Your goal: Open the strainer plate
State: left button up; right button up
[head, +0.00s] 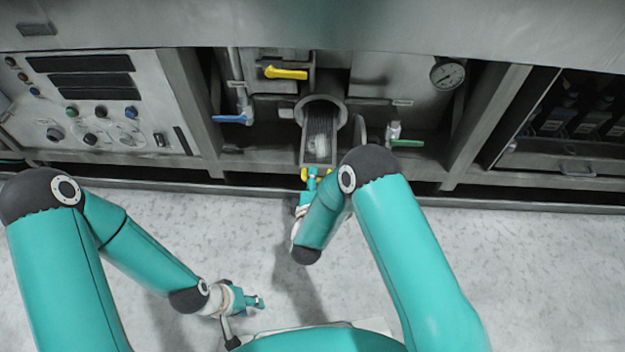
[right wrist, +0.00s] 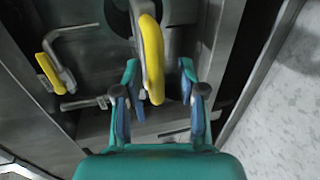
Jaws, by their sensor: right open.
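The strainer plate (head: 319,143) is a grey ribbed piece below a round metal collar (head: 322,104) at the middle of the machine in the head view. A pale patch shows on it. A yellow handle (right wrist: 152,55) stands at its front end. My right gripper (head: 310,180) is at this handle. In the right wrist view my right gripper (right wrist: 158,75) is open, with the handle between its two fingers and visible gaps on both sides. My left gripper (head: 256,302) is low over the floor, away from the machine; its finger gap is too small to judge.
A yellow lever (head: 286,73) sits above the collar, a blue lever (head: 230,119) left and a green lever (head: 407,143) right. Another yellow lever (right wrist: 50,70) shows in the right wrist view. A control panel (head: 95,100) is at left. The pale floor (head: 540,270) is clear.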

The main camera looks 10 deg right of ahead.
jog(key=v, duration=1.2)
dwell(0.3)
